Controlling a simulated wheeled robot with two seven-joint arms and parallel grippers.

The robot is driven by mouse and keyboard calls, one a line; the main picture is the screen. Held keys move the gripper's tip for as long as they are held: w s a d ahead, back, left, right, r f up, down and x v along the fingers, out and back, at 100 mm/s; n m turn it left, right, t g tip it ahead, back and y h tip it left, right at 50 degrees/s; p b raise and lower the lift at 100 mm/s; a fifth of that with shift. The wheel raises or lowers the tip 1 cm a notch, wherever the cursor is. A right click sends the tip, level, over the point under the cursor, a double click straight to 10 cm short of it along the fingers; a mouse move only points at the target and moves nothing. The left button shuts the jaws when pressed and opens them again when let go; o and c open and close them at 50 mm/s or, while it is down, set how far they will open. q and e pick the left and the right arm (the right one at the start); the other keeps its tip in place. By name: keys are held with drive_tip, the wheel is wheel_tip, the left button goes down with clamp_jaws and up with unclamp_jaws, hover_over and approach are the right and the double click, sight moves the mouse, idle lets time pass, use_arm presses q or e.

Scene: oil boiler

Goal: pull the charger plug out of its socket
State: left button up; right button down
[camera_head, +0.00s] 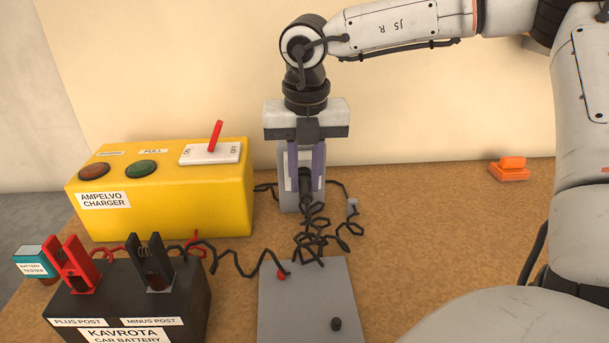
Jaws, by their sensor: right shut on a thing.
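The socket is a grey upright block (287,193) standing on the table right of the yellow charger (190,205). The dark charger plug (306,190) is at the socket's front face, with a black cable running down from it. My right gripper (306,178) comes down from above, its two purple-grey fingers on either side of the plug, and it is shut on the plug. The fingers and palm hide part of the plug and socket, so I cannot tell how deep the plug sits. My left gripper is out of view.
Black cable (322,237) lies in loops below the socket. A dark car battery (130,305) with red and black clamps stands front left, beside a teal tester (32,262). A grey box (308,305) is in front. An orange block (510,168) sits back right; table between is clear.

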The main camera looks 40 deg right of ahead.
sight(307, 199)
drive_tip(key=shift+s+a+b, duration=1.1)
drive_tip(key=shift+s+a, duration=0.25)
drive_tip(key=shift+s, duration=0.2)
drive_tip(key=shift+s+a, duration=0.15)
drive_tip(key=shift+s, duration=0.05)
drive_tip(key=shift+r, duration=0.1)
